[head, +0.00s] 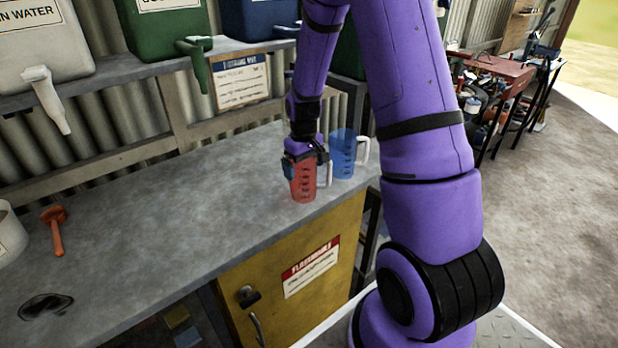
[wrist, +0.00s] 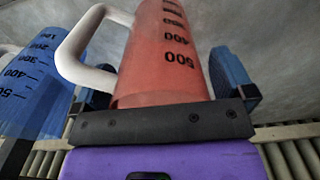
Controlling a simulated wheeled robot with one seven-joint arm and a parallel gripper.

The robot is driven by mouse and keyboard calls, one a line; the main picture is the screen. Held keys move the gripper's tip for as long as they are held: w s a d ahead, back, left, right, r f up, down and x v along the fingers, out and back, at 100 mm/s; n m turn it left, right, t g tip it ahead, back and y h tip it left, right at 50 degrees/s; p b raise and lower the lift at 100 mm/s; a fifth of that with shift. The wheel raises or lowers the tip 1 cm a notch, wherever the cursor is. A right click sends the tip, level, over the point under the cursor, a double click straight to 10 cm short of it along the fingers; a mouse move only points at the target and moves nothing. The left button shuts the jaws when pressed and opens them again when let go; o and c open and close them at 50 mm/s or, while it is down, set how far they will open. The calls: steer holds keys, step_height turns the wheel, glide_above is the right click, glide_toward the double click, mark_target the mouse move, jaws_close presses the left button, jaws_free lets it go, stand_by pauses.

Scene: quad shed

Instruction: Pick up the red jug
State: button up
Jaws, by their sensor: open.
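The red jug (head: 304,184) stands upright on the grey bench top near its front right edge. It has a white handle on its right and dark measure marks. My gripper (head: 304,162) is at the jug's top from above and hides its rim. In the wrist view the red jug (wrist: 165,60) lies between the two blue-padded fingers of my gripper (wrist: 160,88). The right finger is apart from the jug wall; the left one is partly hidden behind the white handle. The jaws are open around it.
A blue jug (head: 343,152) with a white handle stands just behind and right of the red one. A red-orange tool (head: 55,229) and a white container (head: 8,235) are at the bench's left. Dispensers with taps (head: 196,58) overhang the back. The bench middle (head: 170,215) is clear.

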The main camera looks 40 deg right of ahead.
steer(key=c, duration=0.9)
steer(key=shift+o, duration=0.2)
steer(key=shift+r, duration=0.1)
